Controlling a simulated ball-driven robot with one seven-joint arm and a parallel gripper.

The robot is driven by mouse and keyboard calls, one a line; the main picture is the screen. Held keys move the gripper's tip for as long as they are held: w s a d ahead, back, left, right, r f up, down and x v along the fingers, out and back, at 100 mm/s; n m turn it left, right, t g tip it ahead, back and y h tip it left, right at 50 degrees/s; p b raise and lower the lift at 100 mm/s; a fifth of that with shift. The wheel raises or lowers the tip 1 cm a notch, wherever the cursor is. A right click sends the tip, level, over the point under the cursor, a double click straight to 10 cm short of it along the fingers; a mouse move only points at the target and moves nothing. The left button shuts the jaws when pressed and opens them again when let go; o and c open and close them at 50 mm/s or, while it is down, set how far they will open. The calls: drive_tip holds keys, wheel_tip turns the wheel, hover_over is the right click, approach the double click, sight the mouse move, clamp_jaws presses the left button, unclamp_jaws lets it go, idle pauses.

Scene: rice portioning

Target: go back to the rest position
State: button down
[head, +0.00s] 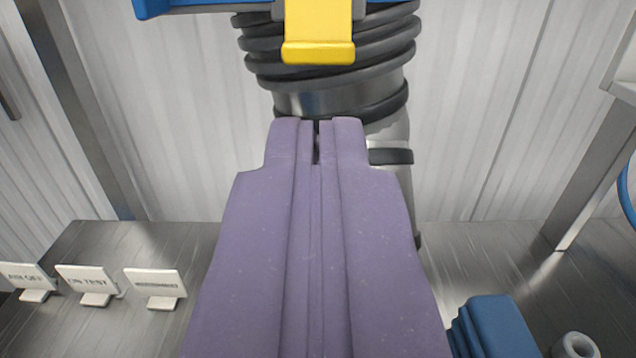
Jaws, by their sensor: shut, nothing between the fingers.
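My gripper (317,130) has purple fingers that fill the lower middle of the head view. The fingers lie side by side with only a thin dark slit at the tips, and nothing shows between them. The tips point away from the camera, in front of a ribbed dark hose and pipe. The fingers hide part of the metal surface under them.
A dark ribbed hose (330,70) with a yellow part (318,40) stands behind the tips. Small white label signs (155,285) stand on the metal counter (130,245) at left. A blue block (498,328) and a pale cylinder (575,346) sit at lower right.

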drive_tip(key=w+d+r+g+y+b, duration=0.1)
drive_tip(key=w+d+r+y+b, duration=0.1)
drive_tip(key=r, duration=0.8)
drive_tip(key=w+d+r+y+b, duration=0.1)
drive_tip(key=d+r, duration=0.2)
drive_tip(key=r, duration=0.7)
drive_tip(key=s+d+r+g+h+b, duration=0.1)
drive_tip(key=s+d+r, duration=0.4)
drive_tip(key=s+r, duration=0.2)
drive_tip(key=s+d+r+g+h+b, duration=0.1)
drive_tip(key=s+d+r, duration=0.5)
drive_tip(key=r, duration=0.4)
drive_tip(key=shift+s+d, duration=0.2)
drive_tip(key=shift+s, duration=0.2)
drive_tip(key=shift+a+f, duration=0.1)
drive_tip(key=shift+a, duration=0.05)
